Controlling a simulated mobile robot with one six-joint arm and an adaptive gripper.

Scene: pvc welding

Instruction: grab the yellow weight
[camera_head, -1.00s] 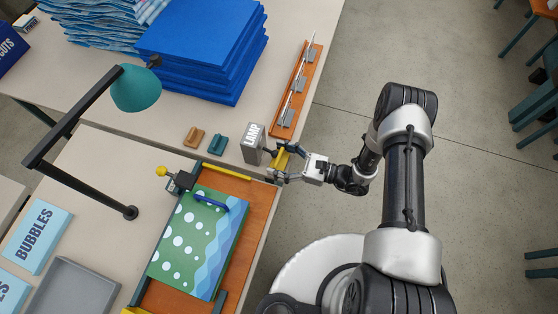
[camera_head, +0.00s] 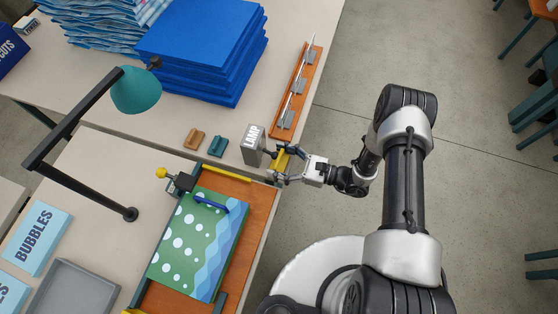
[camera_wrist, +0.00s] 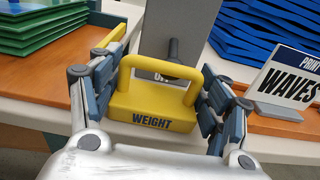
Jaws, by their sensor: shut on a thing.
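The yellow weight (camera_wrist: 153,114) is a block with a loop handle and the word WEIGHT on its front. It also shows small between the fingers in the head view (camera_head: 281,161). My gripper (camera_wrist: 160,84) has one finger pad on each side of the weight and is shut on it. In the head view my gripper (camera_head: 284,164) is at the right edge of the table, beside the grey LAMP box (camera_head: 254,146). Whether the weight's underside touches the table cannot be told.
The grey box (camera_wrist: 178,28) and its dark switch lever stand just behind the weight. A WAVES sign (camera_wrist: 285,78) is to the right. A green and blue panel (camera_head: 198,245) lies on an orange board (camera_head: 258,205). Blue stacks (camera_head: 200,45) stand behind.

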